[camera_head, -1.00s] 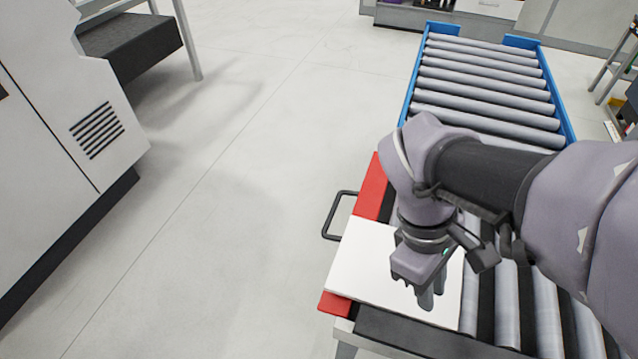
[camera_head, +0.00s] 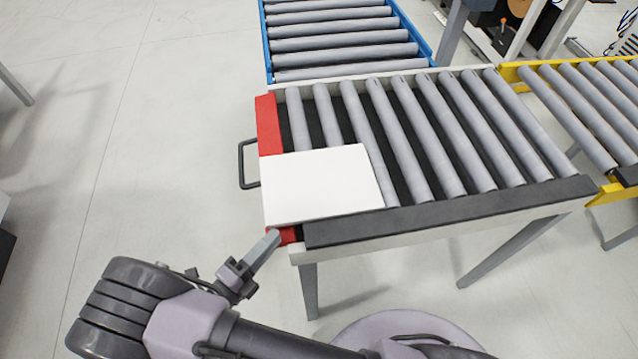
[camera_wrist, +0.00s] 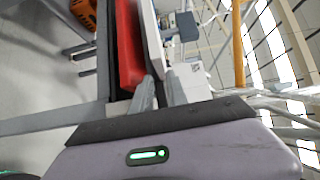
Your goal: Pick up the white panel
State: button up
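The white panel (camera_head: 322,184) lies flat on the left end of the roller table, partly over its red edge strip (camera_head: 269,125). My gripper (camera_head: 268,243) is low beside the panel's near left corner, reaching toward it from the front left. In the wrist view the panel (camera_wrist: 153,42) shows nearly edge-on, with the red strip (camera_wrist: 127,45) beside it. The two fingers (camera_wrist: 160,92) stand apart there, with the panel's edge lined up with the gap between them. Whether they touch the panel cannot be told.
The roller table (camera_head: 440,215) has a dark front rail; its rollers right of the panel are bare. A black handle (camera_head: 243,165) sticks out at its left. A blue-framed conveyor (camera_head: 340,45) adjoins behind, a yellow-framed one (camera_head: 608,190) stands right.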

aim_at(286, 224)
jog(key=b+x, duration=0.2)
jog(key=x, duration=0.5)
jog(key=shift+s+a, duration=0.1)
grip_shut()
jog(key=shift+r, duration=0.1)
dwell(0.9)
